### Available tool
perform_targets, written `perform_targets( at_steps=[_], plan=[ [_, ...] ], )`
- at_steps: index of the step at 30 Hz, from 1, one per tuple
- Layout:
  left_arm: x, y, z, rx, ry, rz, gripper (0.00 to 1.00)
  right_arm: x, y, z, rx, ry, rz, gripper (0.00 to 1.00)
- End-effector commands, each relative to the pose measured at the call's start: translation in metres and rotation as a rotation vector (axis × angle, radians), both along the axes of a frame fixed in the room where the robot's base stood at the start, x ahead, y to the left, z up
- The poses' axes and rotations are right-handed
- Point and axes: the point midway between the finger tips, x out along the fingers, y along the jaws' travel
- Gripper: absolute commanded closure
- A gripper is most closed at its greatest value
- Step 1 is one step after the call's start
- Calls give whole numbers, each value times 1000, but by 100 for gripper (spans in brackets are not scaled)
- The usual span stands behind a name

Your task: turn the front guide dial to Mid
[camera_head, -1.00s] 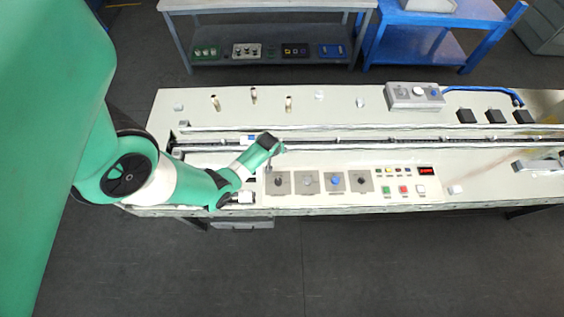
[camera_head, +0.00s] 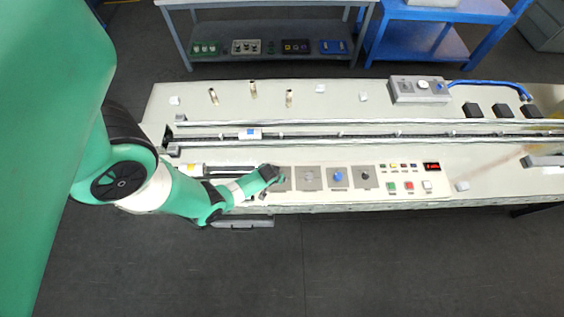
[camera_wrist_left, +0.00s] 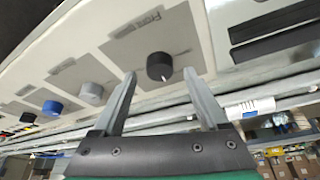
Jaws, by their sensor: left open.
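The front guide dial (camera_wrist_left: 160,66) is a round black knob with a white pointer mark, on a grey plate (camera_wrist_left: 190,42) whose label seems to begin with "Front". The pointer mark faces the lower right in the left wrist view. My left gripper (camera_wrist_left: 160,76) is open, its two fingers pointing at the dial, one to each side of it in the picture. I cannot tell whether they touch it. In the head view my left gripper (camera_head: 272,175) is over the leftmost panel plate (camera_head: 285,183) and hides most of that dial. My right gripper is not in view.
To the right are a grey dial (camera_head: 308,177), a blue dial (camera_head: 337,176) and a dark dial (camera_head: 364,175). Beyond them are push buttons (camera_head: 408,186) and a red display (camera_head: 431,167). A long rail (camera_head: 380,135) runs behind the panel.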

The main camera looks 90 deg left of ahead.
Motion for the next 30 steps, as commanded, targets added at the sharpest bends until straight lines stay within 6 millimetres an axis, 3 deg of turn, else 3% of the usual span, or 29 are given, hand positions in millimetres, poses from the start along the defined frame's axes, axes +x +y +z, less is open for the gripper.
perform_targets(
  at_steps=[3,13,25,30],
  plan=[
    [2,5,-15,0,0,1,24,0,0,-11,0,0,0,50],
    [3,6,-16,0,0,0,26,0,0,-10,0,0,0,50],
    [3,6,-16,0,0,0,98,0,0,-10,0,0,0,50],
    [3,6,-16,0,0,-2,100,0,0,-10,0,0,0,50]
  ],
)
